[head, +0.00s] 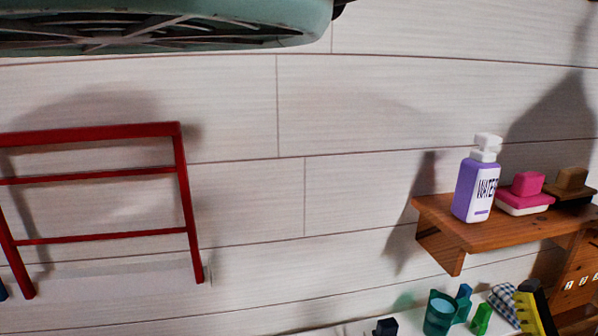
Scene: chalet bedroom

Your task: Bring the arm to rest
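My gripper and arm do not show in the head view. The view holds a pale plank wall, a red frame and a wooden shelf, with no part that I can make out as my arm. Whether the gripper is open or shut is not shown.
A teal ribbed object (170,28) spans the top left. A red barred frame (183,190) stands at left. A wooden shelf (440,213) at right bears a purple bottle (470,190) and a pink block (525,188). Below, a teal cup (438,314) stands among small items.

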